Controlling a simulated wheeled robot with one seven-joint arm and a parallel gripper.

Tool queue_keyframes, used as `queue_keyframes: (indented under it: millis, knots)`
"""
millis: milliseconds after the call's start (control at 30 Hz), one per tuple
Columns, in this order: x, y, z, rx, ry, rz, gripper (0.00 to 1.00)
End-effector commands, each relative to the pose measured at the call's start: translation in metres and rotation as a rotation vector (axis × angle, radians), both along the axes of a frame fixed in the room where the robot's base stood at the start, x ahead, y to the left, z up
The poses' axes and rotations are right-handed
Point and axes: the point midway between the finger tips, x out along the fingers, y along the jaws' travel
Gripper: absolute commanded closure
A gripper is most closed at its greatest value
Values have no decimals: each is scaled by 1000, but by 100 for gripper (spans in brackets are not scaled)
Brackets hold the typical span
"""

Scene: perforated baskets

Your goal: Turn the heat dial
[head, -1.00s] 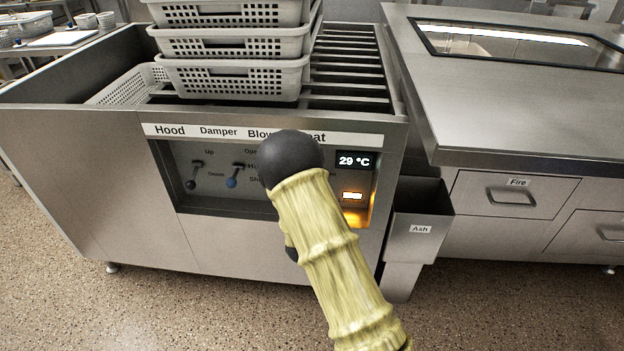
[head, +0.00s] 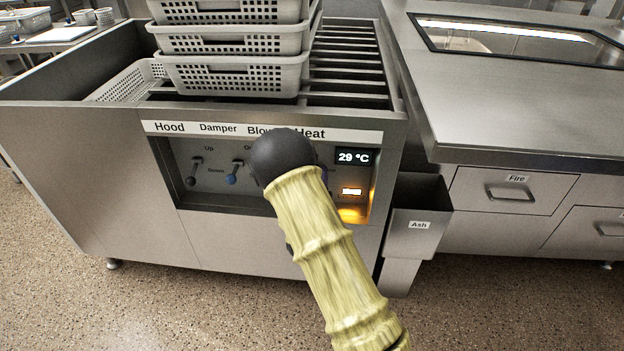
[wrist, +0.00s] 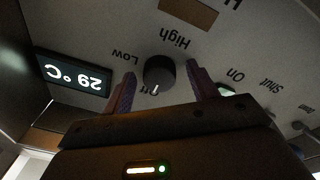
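The heat dial (wrist: 158,73) is a round dark knob on the grey control panel, seen upside down in the wrist view. Its white mark points toward the partly hidden "Off" label; "Low" and "High" are printed around it. My gripper (wrist: 161,80) is open, one purple finger on each side of the dial, with a visible gap on both sides. How far the fingertips are from the panel I cannot tell. In the head view my arm hides the dial and most of the gripper. The temperature display (head: 353,157) reads 29 °C.
Hood (head: 194,172) and damper (head: 235,173) levers stand left of my arm. Stacked perforated baskets (head: 235,75) sit on the rack above. An ash bin (head: 418,217) juts out at the right. An orange-lit slot (head: 352,192) is below the display.

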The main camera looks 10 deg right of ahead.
Motion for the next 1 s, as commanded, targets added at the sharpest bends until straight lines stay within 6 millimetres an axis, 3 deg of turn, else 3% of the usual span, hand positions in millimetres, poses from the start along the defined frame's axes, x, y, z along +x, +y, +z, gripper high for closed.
queue_keyframes:
  millis: [167,367,1000]
  knots:
    - [-2,1,1,1,-1,1,41]
    - [-21,8,-1,0,1,1,41]
    - [-140,46,-15,-2,5,3,41]
